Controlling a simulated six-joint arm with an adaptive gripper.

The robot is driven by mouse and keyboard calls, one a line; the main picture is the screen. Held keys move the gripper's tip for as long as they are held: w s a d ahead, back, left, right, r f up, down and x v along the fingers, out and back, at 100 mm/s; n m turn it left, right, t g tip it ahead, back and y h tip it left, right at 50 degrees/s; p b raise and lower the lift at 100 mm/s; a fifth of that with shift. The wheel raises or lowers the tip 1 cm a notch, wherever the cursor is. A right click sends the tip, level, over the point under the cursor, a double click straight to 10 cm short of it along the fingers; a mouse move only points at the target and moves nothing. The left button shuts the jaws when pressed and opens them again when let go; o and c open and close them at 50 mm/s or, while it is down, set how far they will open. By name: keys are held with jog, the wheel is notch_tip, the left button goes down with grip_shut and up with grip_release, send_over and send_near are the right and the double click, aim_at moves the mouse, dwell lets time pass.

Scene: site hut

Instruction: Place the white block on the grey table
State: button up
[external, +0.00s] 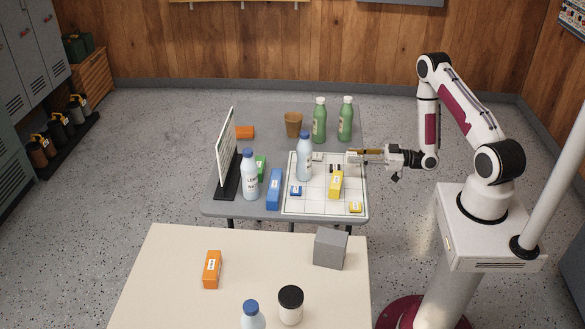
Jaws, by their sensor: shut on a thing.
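The grey table (270,118) stands in the middle of the external view, with a white gridded mat (315,205) on its right part. My gripper (352,158) reaches in from the right, low over the table near the back right of the mat. It is shut on a small pale piece at its fingertips, which looks like the white block (351,169). The fingers hide part of it, and I cannot tell whether it touches the mat.
Two green bottles (319,122) and a brown cup (293,124) stand behind my gripper. A white bottle (304,160), a yellow block (336,185) and a blue block (273,190) stand nearby. A sign (227,150) is at left.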

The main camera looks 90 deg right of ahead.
jog(key=shift+f, duration=1)
jog(key=shift+f, duration=0.1)
jog(key=shift+f, duration=1.95)
jog(key=shift+f, duration=0.1)
jog(key=o, duration=1.2)
jog(key=shift+o, duration=0.2)
jog(key=s, duration=1.2)
jog(key=shift+o, duration=0.5)
